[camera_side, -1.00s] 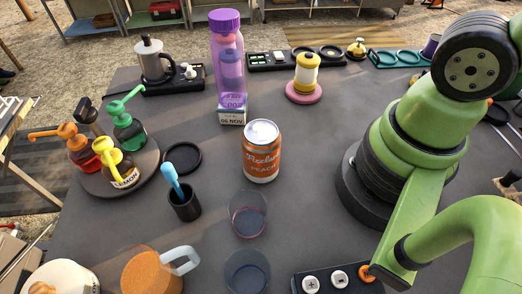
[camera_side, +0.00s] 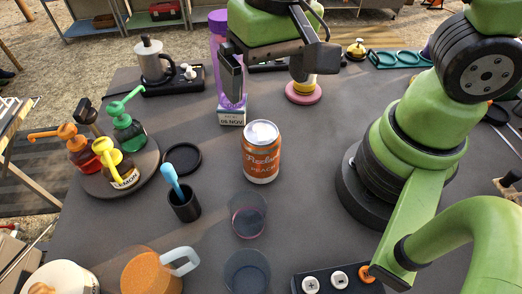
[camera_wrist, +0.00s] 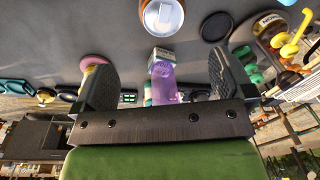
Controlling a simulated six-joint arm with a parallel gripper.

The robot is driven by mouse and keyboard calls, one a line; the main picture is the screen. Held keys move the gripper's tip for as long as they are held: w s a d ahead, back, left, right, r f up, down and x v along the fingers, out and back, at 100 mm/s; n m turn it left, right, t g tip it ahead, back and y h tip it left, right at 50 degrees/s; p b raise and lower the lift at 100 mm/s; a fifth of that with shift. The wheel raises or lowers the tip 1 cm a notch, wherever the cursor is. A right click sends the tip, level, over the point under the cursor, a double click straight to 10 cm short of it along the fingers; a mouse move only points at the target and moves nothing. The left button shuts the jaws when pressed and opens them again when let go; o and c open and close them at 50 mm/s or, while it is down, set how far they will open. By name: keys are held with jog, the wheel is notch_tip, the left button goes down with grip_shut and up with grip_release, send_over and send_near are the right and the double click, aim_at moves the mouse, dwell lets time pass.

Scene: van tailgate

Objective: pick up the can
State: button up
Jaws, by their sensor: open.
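The can (camera_side: 261,155) is orange with a silver top and stands upright on the dark table. In the wrist view the can (camera_wrist: 162,20) shows at the top edge, cut off by the frame. My gripper (camera_side: 265,80) is open and empty, above and behind the can in the side view, in front of the purple bottle. In the wrist view my gripper (camera_wrist: 160,75) has its two fingers wide apart, with the bottle seen between them. Nothing touches the can.
Pump bottles on a round tray (camera_side: 147,176), a black cup (camera_side: 184,203) and a clear glass (camera_side: 248,215) stand around the can. The table right of the can is clear.

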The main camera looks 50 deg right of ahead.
aim_at(261, 131)
jog(key=shift+s+a+f+g+h, duration=0.15)
jog(key=shift+a+f+g, duration=0.1)
jog(key=shift+f, duration=0.4)
jog(key=shift+w+a+f+g+h, duration=0.15)
jog(key=shift+a+f, duration=0.1)
jog(key=shift+f, duration=0.35)
notch_tip(261, 131, down, 5)
jog(key=shift+s+r, duration=0.1)
jog(key=shift+s, duration=0.05)
jog(key=shift+w+a+f, duration=0.1)
jog(key=shift+f, duration=1.25)
jog(key=shift+w+a+f, duration=0.1)
jog(key=shift+f, duration=1.25)
jog(key=shift+c, duration=0.4)
jog(key=c, duration=1.1)
